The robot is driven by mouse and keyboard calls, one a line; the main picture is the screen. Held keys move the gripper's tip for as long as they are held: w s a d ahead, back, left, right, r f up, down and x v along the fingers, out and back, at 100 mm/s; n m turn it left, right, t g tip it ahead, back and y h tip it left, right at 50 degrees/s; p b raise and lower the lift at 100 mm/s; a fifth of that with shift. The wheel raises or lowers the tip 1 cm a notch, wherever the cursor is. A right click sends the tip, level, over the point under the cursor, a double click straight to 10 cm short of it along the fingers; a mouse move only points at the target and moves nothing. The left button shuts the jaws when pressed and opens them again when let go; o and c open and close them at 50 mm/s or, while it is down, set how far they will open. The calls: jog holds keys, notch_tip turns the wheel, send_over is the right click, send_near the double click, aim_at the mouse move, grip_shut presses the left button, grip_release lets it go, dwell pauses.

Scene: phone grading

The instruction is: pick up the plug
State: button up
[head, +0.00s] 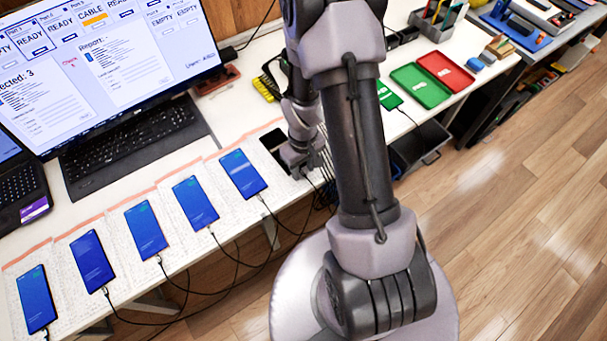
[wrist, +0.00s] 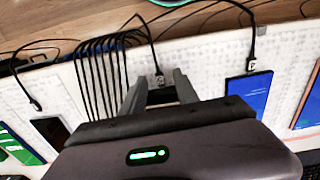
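In the wrist view my gripper (wrist: 159,76) is open, with one finger on each side of a small plug (wrist: 157,81). The plug is on a black cable that runs up toward the table edge. There is a visible gap between the fingers and the plug. A dark phone edge (wrist: 160,97) shows just below the plug, mostly hidden by my gripper; I cannot tell if they touch. In the head view my gripper (head: 305,172) is low over the table beside a dark-screened phone (head: 273,146), and the plug there is hidden.
Several blue-screened phones with cables, such as this one (head: 242,174), lie in a row to the left. Another blue phone (wrist: 250,97) is right of my gripper in the wrist view. Several black cables (wrist: 98,70) hang close by. Green (head: 420,86) and red (head: 446,71) trays stand right.

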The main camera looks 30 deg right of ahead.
jog(key=shift+f+b, duration=0.25)
jog(key=shift+b, duration=0.1)
dwell(0.4)
grip_shut()
